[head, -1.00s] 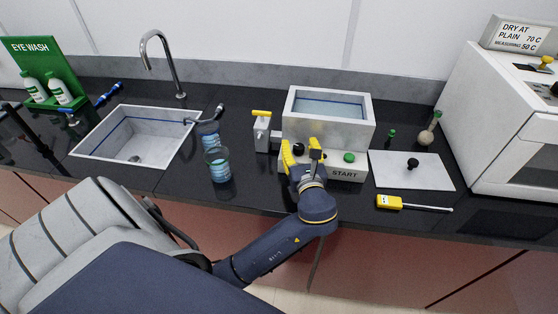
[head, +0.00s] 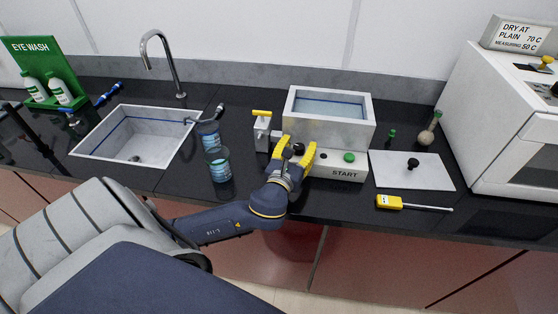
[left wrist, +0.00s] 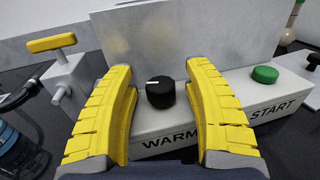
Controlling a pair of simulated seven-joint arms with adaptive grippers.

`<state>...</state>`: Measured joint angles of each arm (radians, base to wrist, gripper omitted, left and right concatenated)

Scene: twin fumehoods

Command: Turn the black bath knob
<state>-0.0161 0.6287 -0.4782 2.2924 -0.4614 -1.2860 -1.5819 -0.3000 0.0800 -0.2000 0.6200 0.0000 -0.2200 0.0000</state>
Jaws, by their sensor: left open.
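The black bath knob (left wrist: 160,92) has a white pointer line and sits on the front ledge of the water bath (head: 328,104), above the word WARM. In the head view the knob (head: 298,149) shows between the yellow fingers. My left gripper (head: 297,149) is open in front of the bath. In the left wrist view the left gripper (left wrist: 160,85) has one finger on each side of the knob, with a gap on both sides. The green START button (head: 349,157) is to the right of the knob. My right gripper is not in view.
A grey valve with a yellow handle (head: 262,114) stands just left of the bath. A white plate (head: 411,170) and a yellow thermometer (head: 390,202) lie to the right.

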